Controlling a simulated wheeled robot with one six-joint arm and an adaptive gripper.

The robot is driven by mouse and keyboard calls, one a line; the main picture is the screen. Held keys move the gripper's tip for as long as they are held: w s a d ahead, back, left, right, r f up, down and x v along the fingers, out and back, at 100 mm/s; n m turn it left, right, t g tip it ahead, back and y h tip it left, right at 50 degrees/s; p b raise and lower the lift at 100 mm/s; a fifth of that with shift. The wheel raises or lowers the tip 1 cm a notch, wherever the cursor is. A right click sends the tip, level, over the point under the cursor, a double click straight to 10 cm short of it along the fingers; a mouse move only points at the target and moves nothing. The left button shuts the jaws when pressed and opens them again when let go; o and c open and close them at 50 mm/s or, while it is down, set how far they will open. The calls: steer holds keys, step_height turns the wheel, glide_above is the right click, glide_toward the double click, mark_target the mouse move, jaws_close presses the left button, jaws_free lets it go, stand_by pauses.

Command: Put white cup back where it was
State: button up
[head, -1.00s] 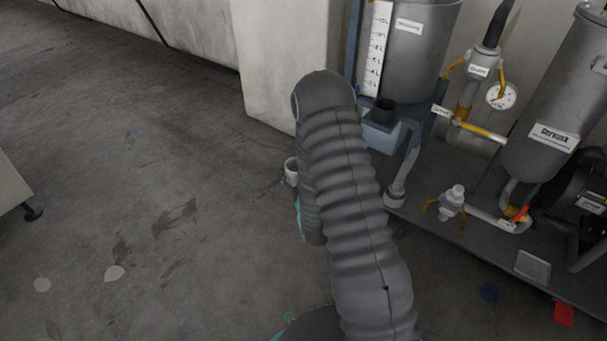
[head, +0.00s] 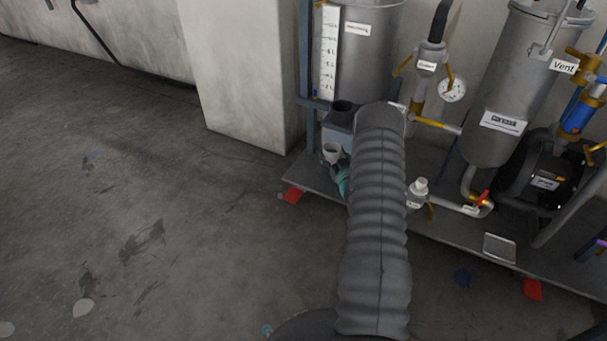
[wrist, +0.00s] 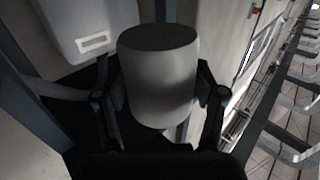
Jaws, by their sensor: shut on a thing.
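The white cup (head: 331,153) shows in the head view just left of my arm, in front of the blue-grey box under the scale. It also fills the middle of the wrist view (wrist: 158,85), between the two dark fingers. My gripper (wrist: 160,95) is shut on the cup's sides. In the head view most of my gripper is hidden behind my grey ribbed arm; only a teal part (head: 342,182) shows below the cup.
The machine skid (head: 445,236) carries a grey tank with a scale (head: 329,52), a dark round opening on the blue-grey box (head: 342,108), a white-capped bottle (head: 418,190), a gauge (head: 452,89) and a shallow metal tray (head: 499,247). A concrete pillar (head: 238,75) stands left. Floor at left is open.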

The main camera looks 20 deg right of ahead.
steer(key=w+a+f, duration=0.2)
steer(key=w+a+f+b, duration=0.1)
steer(key=w+a+f, duration=0.1)
steer(key=a, duration=0.1)
steer(key=w+a+f, duration=0.2)
steer(key=w+a, duration=0.1)
steer(key=shift+w+f, duration=0.1)
steer(key=shift+f, duration=0.2)
steer(key=shift+f+b, duration=0.5)
steer(key=shift+f, duration=1.45)
steer(key=shift+f, duration=0.15)
steer(key=o, duration=1.2)
steer(key=shift+o, duration=0.2)
